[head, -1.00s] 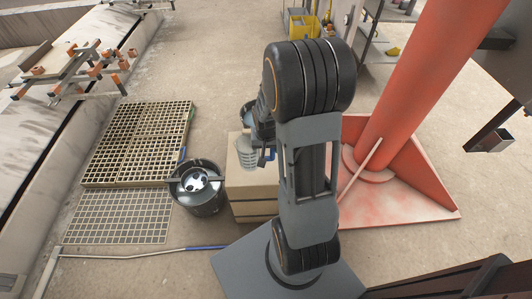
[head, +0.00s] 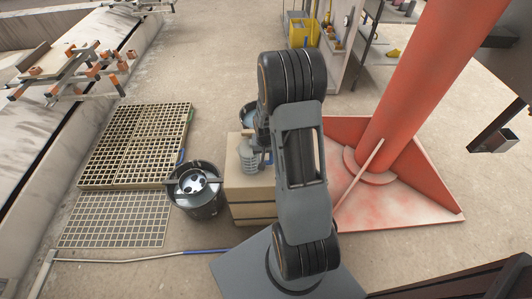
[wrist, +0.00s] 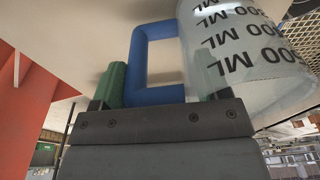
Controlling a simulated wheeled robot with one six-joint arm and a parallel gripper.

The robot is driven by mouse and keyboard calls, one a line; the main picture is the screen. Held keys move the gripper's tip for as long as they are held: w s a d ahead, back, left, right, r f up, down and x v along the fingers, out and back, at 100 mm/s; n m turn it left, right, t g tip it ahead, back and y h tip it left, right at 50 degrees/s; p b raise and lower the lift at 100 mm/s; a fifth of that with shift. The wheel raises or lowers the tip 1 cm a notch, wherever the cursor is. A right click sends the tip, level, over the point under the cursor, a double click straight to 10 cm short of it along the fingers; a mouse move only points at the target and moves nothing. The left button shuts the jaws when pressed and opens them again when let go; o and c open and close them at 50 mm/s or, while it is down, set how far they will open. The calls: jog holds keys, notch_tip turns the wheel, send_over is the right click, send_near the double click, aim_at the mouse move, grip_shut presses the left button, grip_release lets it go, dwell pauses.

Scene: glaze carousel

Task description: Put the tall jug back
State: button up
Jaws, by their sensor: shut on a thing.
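The tall jug is clear with black ML markings and a blue handle. It fills the upper right of the wrist view (wrist: 245,50), and in the head view (head: 249,161) it shows just left of my arm, over the light wooden cabinet (head: 250,194). My gripper (wrist: 160,85) has green fingertips, one on each side of the blue handle (wrist: 150,48), and is shut on it. I cannot tell whether the jug's base touches the cabinet top. My arm hides part of the cabinet and most of the gripper in the head view.
A black bucket (head: 202,205) holding a pale, holed piece stands left of the cabinet. Floor grates (head: 135,145) lie to the left. A red column (head: 425,75) on a red base rises at the right.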

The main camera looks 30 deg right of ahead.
jog(key=shift+f, duration=0.15)
jog(key=o, duration=1.6)
jog(key=shift+c, duration=0.2)
notch_tip(320, 180, up, 12)
jog(key=s+p, duration=0.1)
jog(key=p, duration=0.3)
jog(key=s+a+r+n+t, duration=0.1)
jog(key=s+a+r+n, duration=0.5)
jog(key=s+a+r, duration=0.5)
jog(key=a+r, duration=0.3)
jog(key=shift+s+a+r+t+y, duration=0.15)
jog(key=shift+s+t+y, duration=0.15)
jog(key=shift+s, duration=0.05)
